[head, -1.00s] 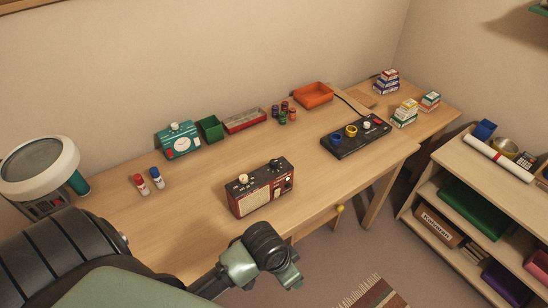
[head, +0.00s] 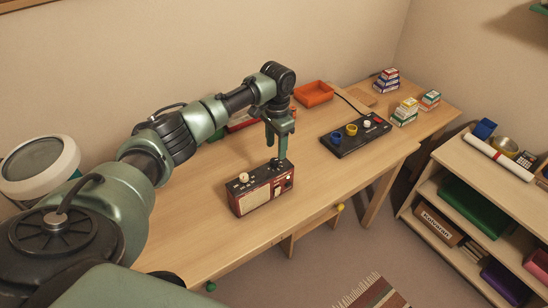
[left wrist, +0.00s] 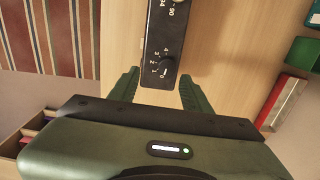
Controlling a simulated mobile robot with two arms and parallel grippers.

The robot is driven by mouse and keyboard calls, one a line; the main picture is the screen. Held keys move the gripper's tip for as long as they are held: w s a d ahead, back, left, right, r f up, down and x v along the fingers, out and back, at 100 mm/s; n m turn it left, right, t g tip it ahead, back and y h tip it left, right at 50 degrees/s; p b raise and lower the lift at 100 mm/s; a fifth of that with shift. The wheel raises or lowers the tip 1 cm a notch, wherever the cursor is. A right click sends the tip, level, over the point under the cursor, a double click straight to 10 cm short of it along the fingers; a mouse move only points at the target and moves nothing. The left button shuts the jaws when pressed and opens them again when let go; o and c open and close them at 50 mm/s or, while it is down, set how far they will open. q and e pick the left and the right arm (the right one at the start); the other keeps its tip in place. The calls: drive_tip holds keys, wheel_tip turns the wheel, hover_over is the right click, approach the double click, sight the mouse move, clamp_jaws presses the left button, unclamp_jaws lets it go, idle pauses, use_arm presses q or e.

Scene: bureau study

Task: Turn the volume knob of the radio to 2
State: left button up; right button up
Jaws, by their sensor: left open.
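The radio (head: 262,190) is a dark red and black box with a pale front grille, standing on the desk. A white knob (head: 243,177) sits on the left of its top. My left gripper (head: 276,152) points down over the right end of the radio, open and empty. In the left wrist view the radio's black top (left wrist: 163,30) reaches between the fingers (left wrist: 158,92). A small dark knob (left wrist: 166,63) with a scale of numbers from 0 to 4 lies just beyond the fingertips. I cannot tell which number it points to. My right gripper is not in view.
A control box (head: 357,137) with blue and yellow knobs stands right of the radio. An orange tray (head: 313,93) and small boxes (head: 405,112) stand farther back. A magnifier lamp (head: 38,168) is at the left. The desk before my arm is clear.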

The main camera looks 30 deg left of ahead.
sight(274, 160)
use_arm(q)
drive_tip(key=shift+w+a+r, duration=0.2)
drive_tip(key=shift+a+r, duration=0.25)
drive_tip(key=shift+a, duration=0.1)
drive_tip(key=shift+w+f+p, duration=0.1)
drive_tip(key=shift+f+p, duration=0.6)
drive_tip(key=shift+f, duration=3.1)
clamp_jaws()
